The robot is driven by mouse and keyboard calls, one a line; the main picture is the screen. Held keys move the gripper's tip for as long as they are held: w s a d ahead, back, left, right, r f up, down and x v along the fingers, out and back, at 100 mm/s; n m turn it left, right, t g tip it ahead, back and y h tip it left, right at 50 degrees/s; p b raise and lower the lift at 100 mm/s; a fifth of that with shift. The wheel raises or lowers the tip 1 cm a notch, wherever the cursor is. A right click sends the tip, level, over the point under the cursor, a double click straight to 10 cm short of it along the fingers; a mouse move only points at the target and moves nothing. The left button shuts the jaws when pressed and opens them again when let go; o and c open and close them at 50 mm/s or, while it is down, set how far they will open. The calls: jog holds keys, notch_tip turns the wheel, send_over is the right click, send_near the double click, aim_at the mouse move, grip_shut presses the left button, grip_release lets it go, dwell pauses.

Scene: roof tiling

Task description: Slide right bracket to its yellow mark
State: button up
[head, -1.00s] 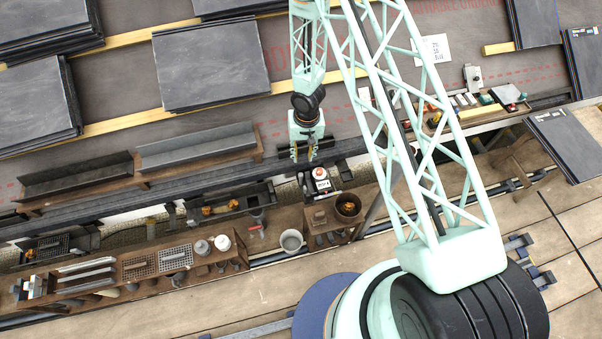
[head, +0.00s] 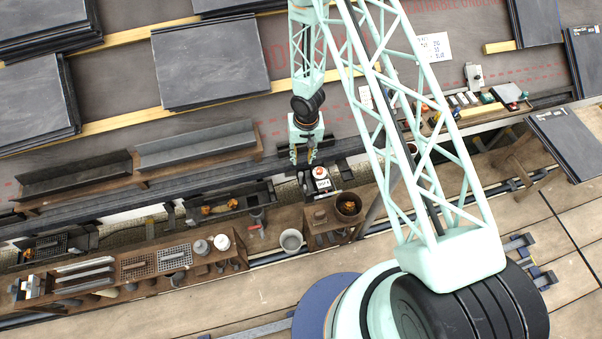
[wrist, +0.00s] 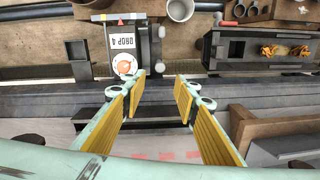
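My gripper (head: 303,160) hangs over the dark gutter rail in the head view. In the wrist view my gripper (wrist: 161,88) is open, its two yellow-padded fingers apart with nothing held between them. Dark rail strips (wrist: 160,112) run crosswise beneath the fingers. A dark unit labelled DROP 4 (wrist: 123,42), with a white and orange round cap, stands just beyond the left fingertip; it also shows below my gripper in the head view (head: 321,180). I cannot tell for certain which dark piece is the right bracket. I cannot make out its yellow mark.
A dark trough with orange contents (wrist: 265,50) lies beyond the right finger. A grey bucket (head: 291,241) and a wooden tool shelf (head: 140,266) stand in front of the rail. Long grey channels (head: 196,147) lie on a wooden rack behind it, left of my gripper.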

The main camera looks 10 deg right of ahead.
aim_at(301, 173)
jog(key=shift+a+f+b, duration=0.15)
jog(key=shift+f+b, duration=1.05)
jog(key=shift+f, duration=1.8)
jog(key=shift+a+f+b, duration=0.15)
jog(key=shift+f+b, duration=1.05)
jog(key=shift+f, duration=1.75)
grip_shut()
